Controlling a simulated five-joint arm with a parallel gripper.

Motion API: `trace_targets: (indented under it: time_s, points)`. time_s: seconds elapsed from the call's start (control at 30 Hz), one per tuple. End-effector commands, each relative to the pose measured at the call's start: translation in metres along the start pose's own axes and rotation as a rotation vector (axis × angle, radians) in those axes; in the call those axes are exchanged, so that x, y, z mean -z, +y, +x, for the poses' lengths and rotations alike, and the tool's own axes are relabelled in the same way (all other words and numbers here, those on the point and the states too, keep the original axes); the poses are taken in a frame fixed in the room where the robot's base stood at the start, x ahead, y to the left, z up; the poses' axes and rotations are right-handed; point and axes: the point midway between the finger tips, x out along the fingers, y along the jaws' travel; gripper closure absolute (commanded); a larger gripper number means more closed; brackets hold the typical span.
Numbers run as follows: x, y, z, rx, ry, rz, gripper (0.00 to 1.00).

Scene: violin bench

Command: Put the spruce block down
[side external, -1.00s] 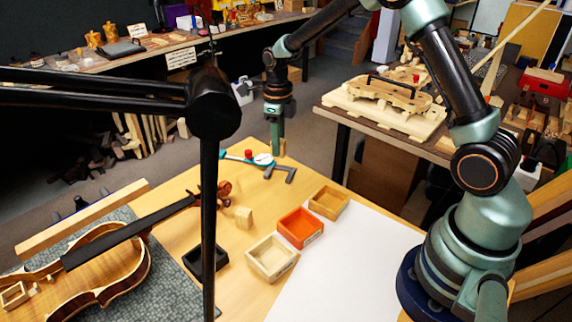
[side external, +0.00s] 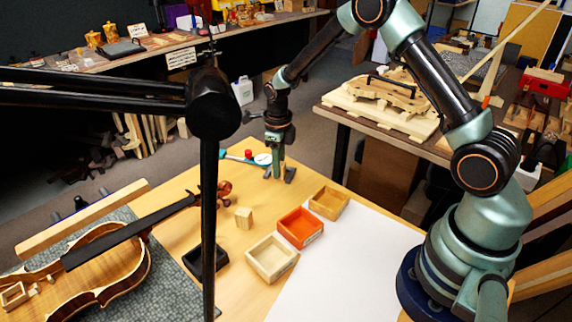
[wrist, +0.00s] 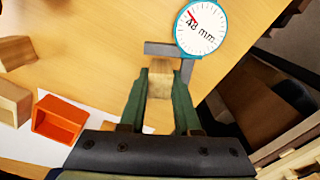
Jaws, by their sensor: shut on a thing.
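My gripper (side external: 277,174) is over the far end of the bench, beside the dial caliper (side external: 262,159). In the wrist view, my gripper (wrist: 160,84) is shut on a pale wooden block, the spruce block (wrist: 159,80), which sits between the two green fingers. The block's far end is close to the caliper's grey bar (wrist: 165,49). I cannot tell whether they touch or whether the block rests on the bench. In the side view the held block is mostly hidden. The caliper dial (wrist: 203,28) reads 48 mm.
Another pale block (side external: 244,218) stands on the bench top (side external: 222,236). Near it are an orange box (side external: 300,242), a pale box (side external: 272,274), a wooden box (side external: 328,212) and a black box (side external: 212,266). A violin (side external: 95,262) lies on a grey mat at left.

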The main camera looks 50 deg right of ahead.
Motion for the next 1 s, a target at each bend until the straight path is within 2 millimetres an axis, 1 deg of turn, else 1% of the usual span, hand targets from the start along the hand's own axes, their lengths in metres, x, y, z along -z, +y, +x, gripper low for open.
trace_targets:
  time_s: [0.03,0.07,0.1,0.43,0.57,0.67,0.9,1.0]
  points:
    - [0.0,0.0,0.001,0.0,0.0,0.0,0.65]
    - [0.0,0.0,0.001,0.0,0.0,0.0,0.54]
    - [0.0,0.0,0.001,0.0,0.0,0.0,0.39]
    - [0.0,0.0,0.0,0.0,0.0,0.0,0.39]
    - [-0.001,0.0,-0.01,0.001,-0.002,0.0,0.39]
    - [-0.001,-0.001,-0.025,0.002,-0.004,0.0,0.39]
    - [-0.001,-0.001,-0.076,0.003,-0.005,0.0,0.39]
    - [-0.001,0.0,-0.094,0.002,-0.004,0.0,0.39]
